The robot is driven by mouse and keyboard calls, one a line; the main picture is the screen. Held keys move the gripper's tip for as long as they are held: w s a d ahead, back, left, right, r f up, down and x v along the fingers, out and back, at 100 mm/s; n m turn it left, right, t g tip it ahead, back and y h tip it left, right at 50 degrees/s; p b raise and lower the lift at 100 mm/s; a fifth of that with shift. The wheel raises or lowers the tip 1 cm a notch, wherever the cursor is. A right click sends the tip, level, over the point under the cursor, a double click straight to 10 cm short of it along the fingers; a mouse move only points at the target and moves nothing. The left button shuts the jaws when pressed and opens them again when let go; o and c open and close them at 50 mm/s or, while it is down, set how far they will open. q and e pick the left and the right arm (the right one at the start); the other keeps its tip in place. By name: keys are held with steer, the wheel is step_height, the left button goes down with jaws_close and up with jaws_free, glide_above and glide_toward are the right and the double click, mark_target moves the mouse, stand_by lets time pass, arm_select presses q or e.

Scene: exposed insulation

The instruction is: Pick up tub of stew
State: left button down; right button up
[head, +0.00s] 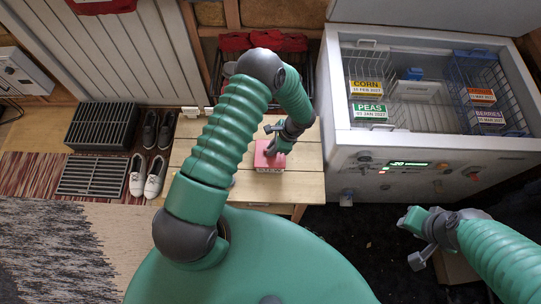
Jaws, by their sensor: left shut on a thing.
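The tub of stew (269,160) is a small red tub with a pale label on its front edge. It stands on a light wooden bench. My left gripper (272,148) reaches down onto it from above and is shut on its top; the gripper partly covers the tub. I cannot tell whether the tub is lifted off the wood. My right gripper (413,240) is at the lower right, in front of the freezer, away from the tub; its jaw state is unclear.
An open chest freezer (430,160) at the right holds wire baskets with labelled boxes, among them peas (369,111) and corn (366,88). The wooden bench (305,187) has free room around the tub.

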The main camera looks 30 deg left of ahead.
arm_select(q)
steer(key=shift+r, duration=0.6)
step_height(320, 180, up, 2)
steer(key=shift+r, duration=0.1)
steer(key=s+d+r+b, duration=0.1)
steer(key=s+d, duration=0.3)
steer(key=d, duration=1.1)
steer(key=shift+d+r+b, duration=0.3)
steer(key=shift+d+b, duration=0.05)
steer(key=shift+b, duration=0.55)
